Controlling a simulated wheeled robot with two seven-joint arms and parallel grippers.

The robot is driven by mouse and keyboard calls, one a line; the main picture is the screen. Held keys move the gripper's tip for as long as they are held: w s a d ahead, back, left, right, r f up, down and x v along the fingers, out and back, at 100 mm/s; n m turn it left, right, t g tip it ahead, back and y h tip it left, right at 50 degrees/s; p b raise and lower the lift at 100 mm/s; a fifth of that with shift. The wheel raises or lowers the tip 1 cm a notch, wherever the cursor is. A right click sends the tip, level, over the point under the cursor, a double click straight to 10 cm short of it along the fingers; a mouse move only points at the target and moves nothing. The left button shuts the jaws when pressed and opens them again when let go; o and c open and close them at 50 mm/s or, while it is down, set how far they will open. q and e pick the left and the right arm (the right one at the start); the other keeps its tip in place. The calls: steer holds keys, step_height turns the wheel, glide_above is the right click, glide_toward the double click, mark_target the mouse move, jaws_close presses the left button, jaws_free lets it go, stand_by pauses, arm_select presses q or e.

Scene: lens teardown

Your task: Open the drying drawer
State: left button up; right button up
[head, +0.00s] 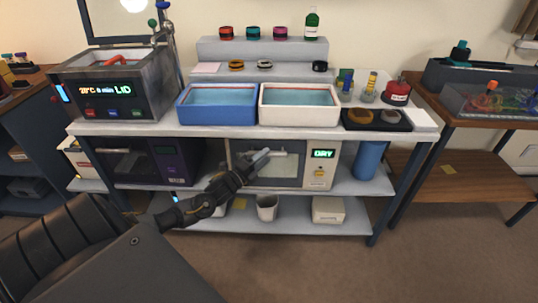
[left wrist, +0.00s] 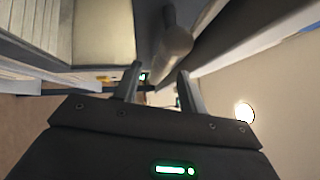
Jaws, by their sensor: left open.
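The drying drawer (head: 312,170) is a pale unit with a green "DRY" display, on the shelf under the bench top. Its front has a grey frame, a light panel and a horizontal bar handle (head: 278,154); the drawer looks shut. My left gripper (head: 262,158) is open at the left part of the handle and overlaps it in the head view. In the left wrist view, a rounded grey bar (left wrist: 176,42), apparently the handle, lies just beyond the open fingers (left wrist: 158,88). I cannot tell whether they touch it. My right gripper is not in view.
A dark purple unit (head: 180,158) stands left of the drawer. A blue cylinder (head: 368,160) stands to its right. A white cup (head: 267,207) and a pale box (head: 328,210) sit on the shelf below. Blue (head: 217,117) and white (head: 299,117) trays are above. The floor in front is clear.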

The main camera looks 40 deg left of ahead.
mark_target(269, 146)
arm_select(q)
steer(key=shift+x, duration=1.45)
jaws_close()
